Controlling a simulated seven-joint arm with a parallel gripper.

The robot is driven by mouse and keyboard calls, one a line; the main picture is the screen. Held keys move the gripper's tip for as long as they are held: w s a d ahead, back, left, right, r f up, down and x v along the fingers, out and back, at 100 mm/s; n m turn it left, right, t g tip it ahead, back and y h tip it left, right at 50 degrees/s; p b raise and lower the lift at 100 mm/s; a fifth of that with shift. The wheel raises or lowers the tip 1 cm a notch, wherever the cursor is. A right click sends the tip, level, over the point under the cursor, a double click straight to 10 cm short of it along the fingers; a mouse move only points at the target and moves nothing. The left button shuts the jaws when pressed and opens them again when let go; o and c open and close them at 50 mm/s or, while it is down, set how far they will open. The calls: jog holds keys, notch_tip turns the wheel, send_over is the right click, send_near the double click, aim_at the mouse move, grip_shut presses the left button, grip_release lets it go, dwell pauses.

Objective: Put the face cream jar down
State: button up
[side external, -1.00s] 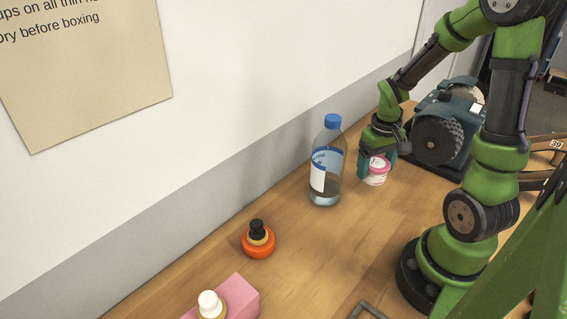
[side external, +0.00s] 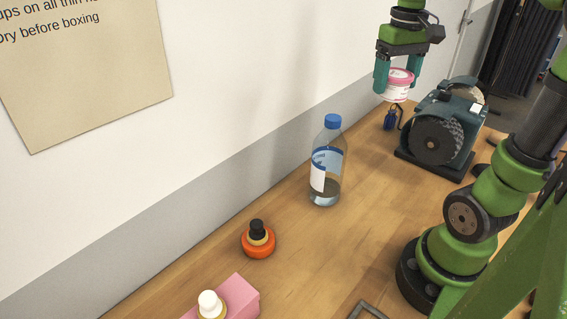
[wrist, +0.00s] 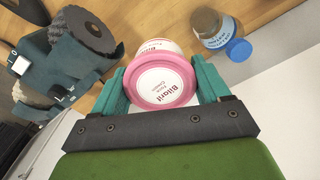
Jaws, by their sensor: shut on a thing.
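The face cream jar (side external: 397,87) is small and white with a pink lid. My gripper (side external: 396,80) is shut on it and holds it upright, well above the table, near the wall at the back. In the wrist view the jar (wrist: 162,82) sits between the two teal fingers, its labelled pink lid facing the camera. The jar's far underside is hidden in that view.
A clear bottle with a blue cap (side external: 326,165) stands left of the jar on the wooden table (side external: 300,240). A bench grinder (side external: 440,130) stands to the right. An orange bottle (side external: 258,242) and a pink box (side external: 236,296) are nearer the front.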

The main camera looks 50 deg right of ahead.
jog(key=w+a+n, duration=0.3)
jog(key=a+n, duration=0.1)
jog(key=a, duration=0.5)
jog(key=s+a+n, duration=0.4)
jog(key=a+n, duration=0.2)
jog(key=a, duration=0.7)
jog(key=s+a+n, duration=0.3)
jog(key=a+n, duration=0.4)
jog(key=a, duration=0.5)
notch_tip(320, 180, down, 27)
jog(key=shift+f, duration=0.15)
jog(key=shift+f, duration=0.15)
jog(key=o, duration=1.1)
